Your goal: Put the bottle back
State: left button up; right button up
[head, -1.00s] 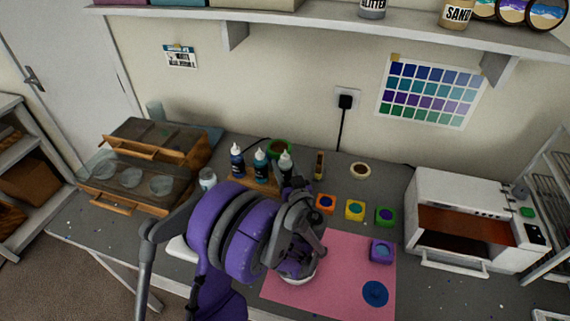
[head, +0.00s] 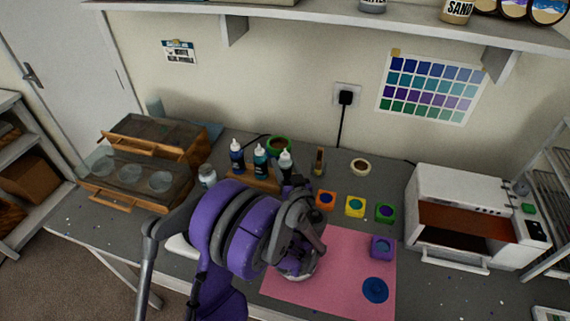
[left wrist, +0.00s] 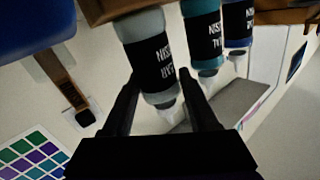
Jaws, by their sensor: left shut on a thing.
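The grey-white bottle (head: 286,163) with a black label stands at the right end of a row of three, beside a teal one (head: 261,160) and a dark blue one (head: 237,157). They are at the wooden rack (head: 262,184). In the left wrist view, rolled over, the grey-white bottle (left wrist: 150,58) has its cap end between the fingers of my left gripper (left wrist: 163,104), which is shut on it. The teal (left wrist: 202,38) and blue (left wrist: 237,25) bottles are close beside it. My arm hides the fingertips in the head view, and whether the bottle is fully seated cannot be told. My right gripper is not in view.
A pink mat (head: 340,285) lies below my arm, with a purple mould (head: 382,248) on it. Orange (head: 325,200), yellow (head: 355,206) and green (head: 385,213) moulds stand behind it. A white oven (head: 465,185) is at right, wooden drawers (head: 125,200) at left.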

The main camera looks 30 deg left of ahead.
pick_arm(q)
jog(key=o, duration=1.2)
notch_tip(320, 180, up, 10)
jog(key=shift+p, duration=0.85)
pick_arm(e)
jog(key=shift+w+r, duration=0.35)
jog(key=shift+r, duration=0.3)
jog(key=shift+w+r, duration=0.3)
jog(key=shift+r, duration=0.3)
pick_arm(q)
jog(key=shift+f, duration=0.1)
